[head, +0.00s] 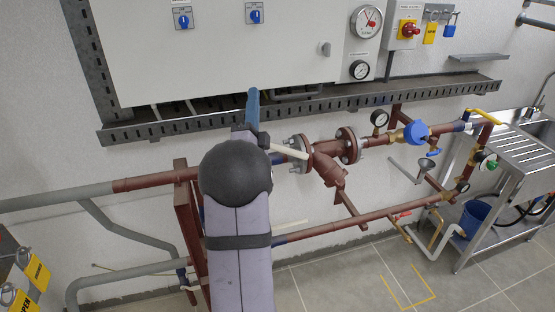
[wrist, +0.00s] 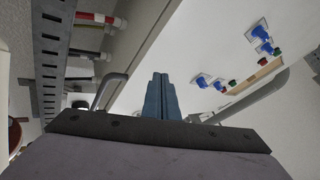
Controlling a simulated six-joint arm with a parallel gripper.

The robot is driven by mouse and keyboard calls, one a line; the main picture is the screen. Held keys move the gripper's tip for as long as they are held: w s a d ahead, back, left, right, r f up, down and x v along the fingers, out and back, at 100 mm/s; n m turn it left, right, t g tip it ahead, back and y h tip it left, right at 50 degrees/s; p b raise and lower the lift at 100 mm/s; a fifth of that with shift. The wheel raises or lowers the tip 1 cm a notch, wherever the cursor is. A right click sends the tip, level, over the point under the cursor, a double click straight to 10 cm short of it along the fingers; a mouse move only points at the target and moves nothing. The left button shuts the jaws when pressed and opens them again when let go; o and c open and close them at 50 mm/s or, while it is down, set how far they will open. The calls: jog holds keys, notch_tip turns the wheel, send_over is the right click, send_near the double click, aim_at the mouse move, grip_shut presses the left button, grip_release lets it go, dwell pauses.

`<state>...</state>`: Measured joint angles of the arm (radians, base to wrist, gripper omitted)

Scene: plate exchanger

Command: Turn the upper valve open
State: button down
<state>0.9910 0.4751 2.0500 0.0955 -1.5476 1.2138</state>
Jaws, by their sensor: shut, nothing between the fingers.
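My gripper (head: 253,96) rises in front of the lower edge of the grey cabinet in the head view. Its blue fingers also show in the wrist view (wrist: 160,80), pressed together with nothing between them. On the upper pipe at right are a round blue fitting (head: 415,132) on a brass body and a yellow lever (head: 484,116) near the sink. Both are well to the right of my gripper and apart from it. Which of these is the upper valve I cannot tell. My arm hides part of the pipework's left side.
The cabinet (head: 215,65) has blue knobs and hangs above a slotted metal tray (head: 330,112). A flanged red-brown strainer (head: 330,165) stands right of my arm. The steel sink (head: 515,145) stands at far right.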

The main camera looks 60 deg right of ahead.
jog(key=s+a+f+m+g+y, duration=0.1)
jog(key=a+f+m+g, duration=0.5)
jog(key=f+g, duration=0.15)
jog(key=m+g+y, duration=0.2)
jog(key=g+y, duration=0.1)
send_near(283, 153)
jog(key=shift+m+g, duration=0.3)
jog(key=shift+g, duration=0.05)
jog(key=d+p, duration=0.5)
jog(key=shift+w+r, duration=0.1)
jog(key=shift+w, duration=0.05)
jog(key=shift+d+p, duration=0.45)
jog(key=shift+d, duration=0.35)
jog(key=shift+w, duration=0.1)
